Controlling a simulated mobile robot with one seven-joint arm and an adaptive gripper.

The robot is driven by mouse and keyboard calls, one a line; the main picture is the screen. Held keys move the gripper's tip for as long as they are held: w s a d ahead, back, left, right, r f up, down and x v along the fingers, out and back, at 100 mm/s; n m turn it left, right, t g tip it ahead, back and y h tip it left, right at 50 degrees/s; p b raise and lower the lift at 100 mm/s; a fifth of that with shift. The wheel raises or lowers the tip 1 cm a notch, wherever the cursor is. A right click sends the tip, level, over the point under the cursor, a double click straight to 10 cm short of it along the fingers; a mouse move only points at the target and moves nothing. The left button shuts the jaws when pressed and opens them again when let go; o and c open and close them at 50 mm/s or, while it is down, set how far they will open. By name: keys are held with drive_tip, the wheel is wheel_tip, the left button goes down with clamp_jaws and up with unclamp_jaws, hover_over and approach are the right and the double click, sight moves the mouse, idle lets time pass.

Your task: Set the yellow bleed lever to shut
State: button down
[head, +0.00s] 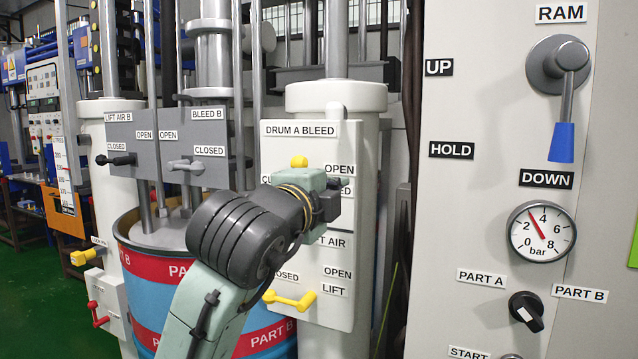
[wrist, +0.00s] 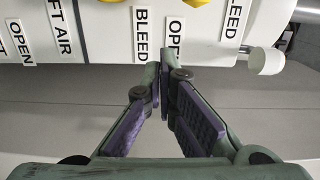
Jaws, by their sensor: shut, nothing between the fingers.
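The yellow bleed lever (head: 299,161) is on the white DRUM A BLEED panel (head: 311,146) in the head view. Only its rounded yellow end shows above my wrist; the rest is hidden, so I cannot tell its full angle. The OPEN label is to its right, and the label to its left is partly covered. In the wrist view a yellow part (wrist: 195,3), likely this lever, is cut off at the top edge. My gripper (wrist: 165,62) is shut and empty, its tips below the OPEN and BLEED labels, apart from the yellow part. In the head view my gripper (head: 326,205) is in front of the panel.
Another yellow lever (head: 290,300) lies roughly level below, between CLOSED and OPEN labels. A grey panel (head: 185,150) with BLEED B and LIFT AIR B levers is to the left, above a blue and red drum (head: 160,295). A cabinet (head: 470,230) with the RAM lever is right.

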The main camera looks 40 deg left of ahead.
drive_tip(key=shift+s+a+p, duration=0.15)
drive_tip(key=shift+a+p, duration=0.05)
drive_tip(key=shift+a, duration=0.75)
drive_tip(key=shift+s+a+p, duration=0.1)
drive_tip(key=shift+a+p, duration=0.05)
drive_tip(key=shift+a, duration=0.75)
drive_tip(key=shift+s+a+r+n, duration=0.15)
drive_tip(key=shift+a+n, duration=0.1)
drive_tip(key=shift+n, duration=0.3)
drive_tip(key=shift+w+a+r+n, duration=0.1)
drive_tip(key=shift+a+n, duration=0.1)
drive_tip(key=shift+n, duration=0.35)
drive_tip(key=s+a+f+n+p, duration=0.1)
drive_tip(key=a+n, duration=0.5)
drive_tip(key=n, duration=0.6)
drive_tip(key=shift+s+a+f+n+g+h+p, duration=0.3)
drive_tip(key=shift+s+a+f+h+p, duration=0.1)
drive_tip(key=shift+p, duration=0.5)
drive_tip(key=shift+a, duration=0.1)
